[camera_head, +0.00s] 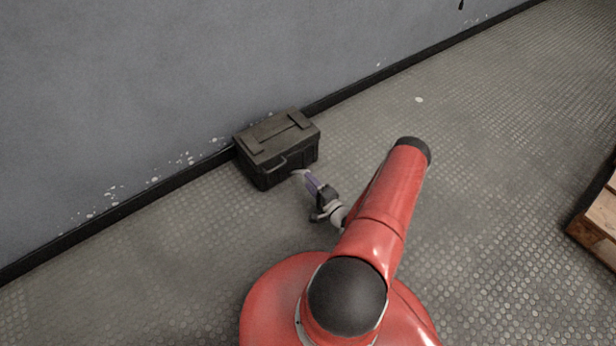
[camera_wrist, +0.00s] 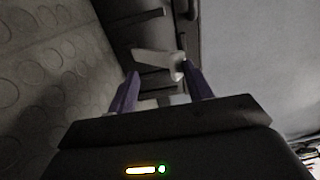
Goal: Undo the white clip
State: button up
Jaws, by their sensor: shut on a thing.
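The white clip (camera_wrist: 155,62) is a pale flat piece on the side of a dark box (camera_head: 262,158). It also shows in the head view as a small pale patch (camera_head: 298,172) at the box's front. My gripper (camera_head: 307,179) reaches to the box's front face. In the wrist view my gripper (camera_wrist: 161,70) has its two purple fingers on either side of the clip, shut on it. The fingers and the dark gripper body hide the clip's lower part. I cannot tell whether the clip is fastened.
The box stands on a studded metal floor (camera_head: 140,260) against a grey wall (camera_head: 120,90) with a black skirting strip. Its lid (camera_head: 275,135) looks closed. A wooden pallet (camera_head: 600,222) lies at the far right.

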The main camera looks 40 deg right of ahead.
jog(key=shift+w+f, duration=0.1)
jog(key=shift+f, duration=0.65)
grip_shut()
jog(key=shift+o, duration=0.9)
grip_release()
jog(key=shift+w+a+r, duration=0.1)
jog(key=o, duration=0.3)
jog(key=shift+r, duration=0.15)
jog(key=s, duration=0.4)
jog(key=s+p, duration=0.1)
jog(key=s, duration=0.3)
jog(key=shift+d, duration=0.2)
jog(key=shift+w, duration=0.1)
